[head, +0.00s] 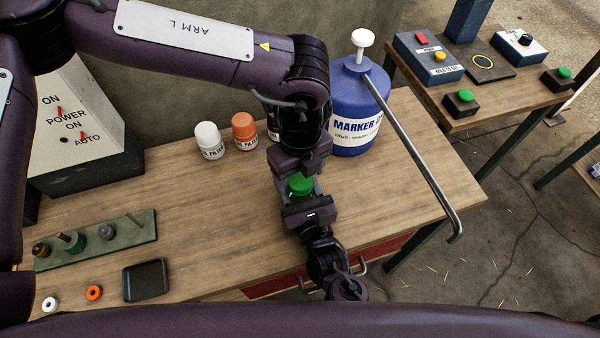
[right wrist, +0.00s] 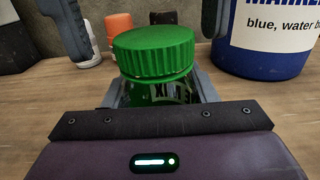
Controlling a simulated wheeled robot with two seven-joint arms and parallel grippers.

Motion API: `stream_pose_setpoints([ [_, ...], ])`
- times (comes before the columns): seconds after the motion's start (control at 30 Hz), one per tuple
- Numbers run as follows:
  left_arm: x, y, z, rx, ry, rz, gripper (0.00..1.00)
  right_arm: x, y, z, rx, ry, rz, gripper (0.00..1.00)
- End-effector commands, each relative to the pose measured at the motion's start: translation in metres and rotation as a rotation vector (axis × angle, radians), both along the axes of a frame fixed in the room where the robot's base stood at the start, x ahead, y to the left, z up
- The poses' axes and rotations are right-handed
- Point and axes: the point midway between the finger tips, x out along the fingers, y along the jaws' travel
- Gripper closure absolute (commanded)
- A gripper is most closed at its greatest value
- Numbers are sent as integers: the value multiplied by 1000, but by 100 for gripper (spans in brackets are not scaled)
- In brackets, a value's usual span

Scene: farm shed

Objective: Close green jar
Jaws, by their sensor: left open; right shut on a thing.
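The green jar stands upright on the wooden bench, its green lid (head: 300,184) on its top. In the right wrist view the ribbed green lid (right wrist: 154,50) sits on a dark glass body (right wrist: 158,90) with a partly hidden label. My right gripper (head: 307,200) comes from the near side and is shut on the jar's body. My left gripper (head: 301,172) is at the lid from the far side. Its open fingers also show on both sides above the lid in the right wrist view (right wrist: 142,22).
A blue marker jug (head: 352,105) with a long metal spout stands right of the jar. White (head: 209,140) and orange (head: 244,131) bottles stand to the left. A green peg board (head: 100,238), a dark tray (head: 145,280) and small rings lie at the bench's left.

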Motion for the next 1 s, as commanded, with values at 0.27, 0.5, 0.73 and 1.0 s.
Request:
stream_pose_setpoints([
  [0.27, 1, 0, 56, -4, -4, 1, 28, 0, 0, 0, 0, 1, 0, 100],
  [0.5, 1, 0, 98, -1, -3, 0, 28, 0, 0, 0, 0, 1, 0, 100],
  [0.73, 0, 0, 113, -1, -1, 0, 28, 0, 0, 0, 0, 0, 0, 100],
  [1.0, 0, 0, 113, -1, -1, 0, 28, 0, 0, 0, 0, 0, 0, 44],
])
